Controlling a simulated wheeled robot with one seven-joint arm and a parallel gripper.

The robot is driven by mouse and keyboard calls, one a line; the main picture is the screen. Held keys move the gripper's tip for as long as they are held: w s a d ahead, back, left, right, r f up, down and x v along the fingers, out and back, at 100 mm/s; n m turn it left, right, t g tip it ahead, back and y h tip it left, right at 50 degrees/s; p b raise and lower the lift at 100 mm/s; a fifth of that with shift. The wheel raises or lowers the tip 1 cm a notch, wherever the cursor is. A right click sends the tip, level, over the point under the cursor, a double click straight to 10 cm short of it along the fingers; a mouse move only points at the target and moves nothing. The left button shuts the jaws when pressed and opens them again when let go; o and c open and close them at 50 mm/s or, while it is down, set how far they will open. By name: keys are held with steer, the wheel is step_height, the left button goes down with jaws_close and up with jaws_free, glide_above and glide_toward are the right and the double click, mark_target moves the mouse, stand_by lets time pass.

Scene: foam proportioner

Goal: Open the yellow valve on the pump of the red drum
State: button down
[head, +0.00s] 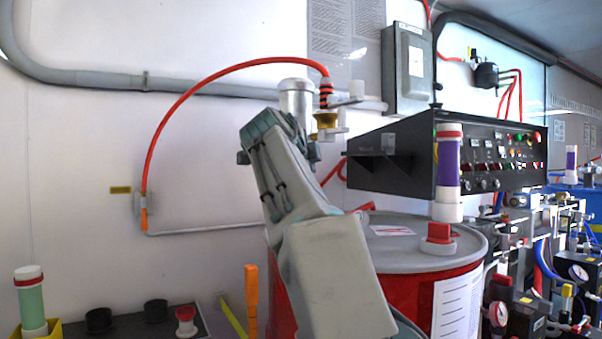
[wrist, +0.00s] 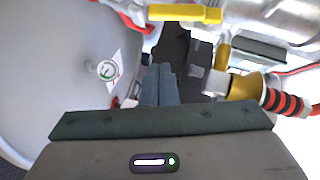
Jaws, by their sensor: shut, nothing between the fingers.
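The yellow valve (wrist: 185,13) shows as a yellow bar at the top of the wrist view, beyond my fingertips and apart from them. My gripper (wrist: 161,70) is shut and empty, near the pump. In the head view my arm hides the fingertips and the yellow bar. The pump's silver cylinder (head: 297,98) rises behind my arm, with a brass fitting (head: 326,120) at its right. That fitting is right of my fingers in the wrist view (wrist: 243,86). The red drum (head: 400,300) stands below, its grey lid at left in the wrist view (wrist: 60,70).
A red hose (head: 215,72) arches from the fitting to the wall. A black control box (head: 400,165) is right of the pump. A red cap (head: 438,237) and a purple-and-white cylinder (head: 448,175) are at the lid's right. Orange (head: 251,300) and yellow bars stand left of the drum.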

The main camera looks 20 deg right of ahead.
steer(key=b+v, duration=0.1)
steer(key=v, duration=0.7)
steer(key=shift+a+f, duration=0.2)
steer(key=shift+f, duration=0.25)
steer(key=shift+w+d+r, duration=0.1)
